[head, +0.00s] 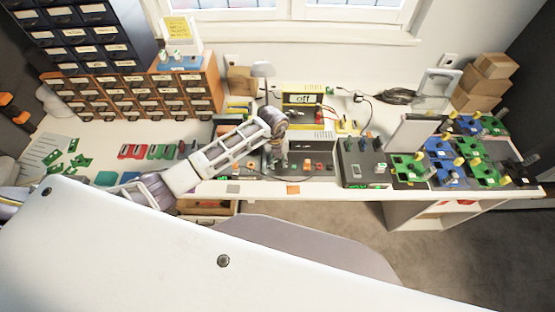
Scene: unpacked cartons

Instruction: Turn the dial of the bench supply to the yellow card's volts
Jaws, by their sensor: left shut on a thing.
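The bench supply looks to be the grey box with a dark front (318,165) near the middle of the bench's front edge. My left arm reaches in from the left and bends down at the wrist over this box's left part. My left gripper (281,160) is small in view and shut at the box's front, on what seems to be its dial; the fingers hide most of the dial. The display and dial marks are too small to read. My right gripper is not in view.
A dark box with switches (362,162) stands right of the supply, and a yellow-black instrument (303,98) behind it. Green and blue boards (440,165) crowd the bench's right end. Drawer cabinets (130,95) stand at the back left. Cables lie on the bench (345,195).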

